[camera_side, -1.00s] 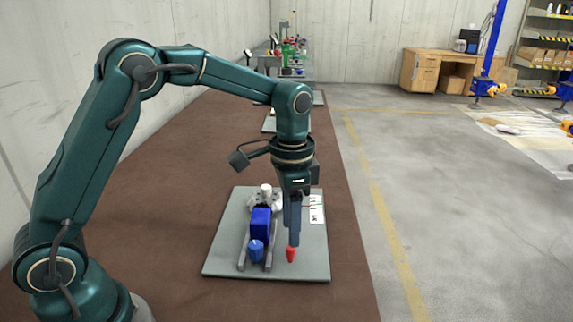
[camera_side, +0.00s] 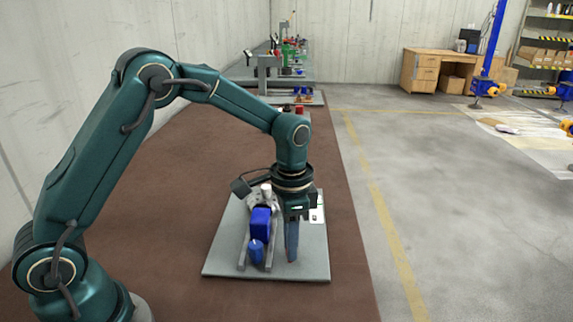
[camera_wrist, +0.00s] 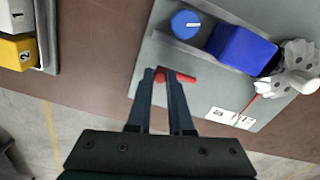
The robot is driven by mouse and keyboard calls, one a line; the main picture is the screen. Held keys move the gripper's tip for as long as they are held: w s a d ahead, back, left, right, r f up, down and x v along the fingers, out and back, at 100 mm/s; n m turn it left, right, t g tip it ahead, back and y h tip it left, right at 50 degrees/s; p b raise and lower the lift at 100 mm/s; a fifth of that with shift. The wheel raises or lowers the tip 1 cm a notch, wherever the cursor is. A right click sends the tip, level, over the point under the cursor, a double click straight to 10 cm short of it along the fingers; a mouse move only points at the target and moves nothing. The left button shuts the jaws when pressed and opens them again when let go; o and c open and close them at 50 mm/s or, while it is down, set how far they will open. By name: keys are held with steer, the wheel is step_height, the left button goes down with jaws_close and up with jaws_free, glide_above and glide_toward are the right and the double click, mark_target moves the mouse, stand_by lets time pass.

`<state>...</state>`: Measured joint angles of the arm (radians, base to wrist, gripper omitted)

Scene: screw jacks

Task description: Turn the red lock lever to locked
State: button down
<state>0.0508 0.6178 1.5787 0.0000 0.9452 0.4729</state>
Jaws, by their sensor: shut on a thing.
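The red lock lever (camera_wrist: 178,78) lies between the tips of my gripper in the wrist view, with its bar reaching out to the right of the fingers. My gripper (camera_wrist: 161,76) is shut on it. In the side view my gripper (camera_side: 291,260) points straight down at the front right of the grey plate (camera_side: 222,262), and its fingers hide nearly all of the lever. A white label card (camera_wrist: 230,118) with a thin red pointer lies on the plate. I cannot read which lock position the lever is in.
A blue block (camera_side: 261,222) and a blue knob (camera_side: 256,250) with a white mark sit on rails left of my gripper. A white and grey handwheel part (camera_wrist: 295,68) stands behind the block. Another plate with numbered blocks (camera_wrist: 18,52) is at the wrist view's left.

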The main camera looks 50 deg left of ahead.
steer(key=n, duration=0.1)
steer(key=w+d+n, duration=0.1)
steer(key=n, duration=0.1)
steer(key=shift+w, duration=0.15)
steer(key=n, duration=0.1)
steer(key=w+n, duration=0.1)
steer(key=n, duration=0.1)
steer(key=shift+w+d+n, duration=0.25)
steer(key=shift+w+n, duration=0.1)
steer(key=shift+n, duration=0.05)
steer(key=w+n, duration=0.1)
steer(key=n, duration=0.2)
steer(key=shift+w+n, duration=0.3)
steer(key=shift+w, duration=0.05)
steer(key=shift+w+a+r+n, duration=0.1)
steer(key=shift+w+n, duration=0.2)
steer(key=shift+n, duration=0.3)
steer(key=shift+w+a+f+n, duration=0.1)
steer(key=shift+w+n, duration=0.15)
steer(key=shift+n, duration=0.35)
steer(key=shift+w+a+r+n, duration=0.1)
steer(key=shift+w+n, duration=0.2)
steer(key=shift+n, duration=0.3)
steer(key=c, duration=0.8)
jaws_free()
